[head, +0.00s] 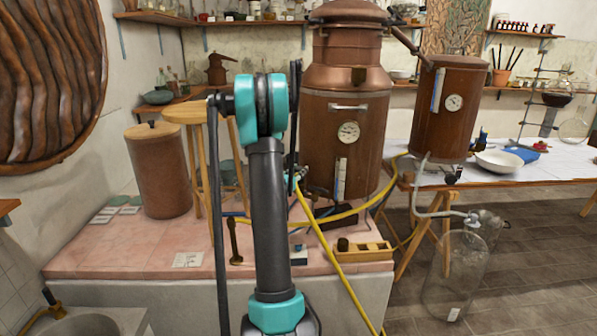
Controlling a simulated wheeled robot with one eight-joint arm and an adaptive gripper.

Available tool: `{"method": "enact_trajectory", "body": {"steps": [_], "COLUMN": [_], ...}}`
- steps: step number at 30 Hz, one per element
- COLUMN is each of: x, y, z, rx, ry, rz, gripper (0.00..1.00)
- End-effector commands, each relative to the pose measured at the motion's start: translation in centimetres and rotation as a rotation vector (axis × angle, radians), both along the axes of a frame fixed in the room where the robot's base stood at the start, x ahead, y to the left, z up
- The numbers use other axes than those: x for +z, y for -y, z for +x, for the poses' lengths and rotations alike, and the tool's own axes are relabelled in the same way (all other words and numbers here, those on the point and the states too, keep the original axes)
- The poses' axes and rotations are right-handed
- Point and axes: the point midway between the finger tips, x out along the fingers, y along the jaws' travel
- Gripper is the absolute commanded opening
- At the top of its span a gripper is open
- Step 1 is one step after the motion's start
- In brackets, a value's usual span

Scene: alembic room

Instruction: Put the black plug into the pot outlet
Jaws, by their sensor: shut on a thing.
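My gripper cannot be made out and appears hidden behind my arm. I cannot identify the black plug in this view. A small dark stopper-like piece (343,244) sits at a wooden tray.
The wooden tray (372,252) lies at the counter's front right. Yellow hoses (331,252) cross the counter beside my arm. A brass pestle-like piece (235,243), a wooden stool (186,113) and a brown cylinder (158,172) stand left. A glass jar (455,275) stands right.

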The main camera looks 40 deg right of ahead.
Motion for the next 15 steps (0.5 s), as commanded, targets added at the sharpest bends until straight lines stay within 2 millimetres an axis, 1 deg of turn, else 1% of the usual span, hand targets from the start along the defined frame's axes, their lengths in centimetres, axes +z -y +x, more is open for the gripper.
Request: {"method": "enact_trajectory", "body": {"steps": [15], "x": [-0.56], "y": [0.00], "z": [0.01], "rx": [0.000], "ry": [0.000], "rz": [0.000], "gripper": [0.00]}}
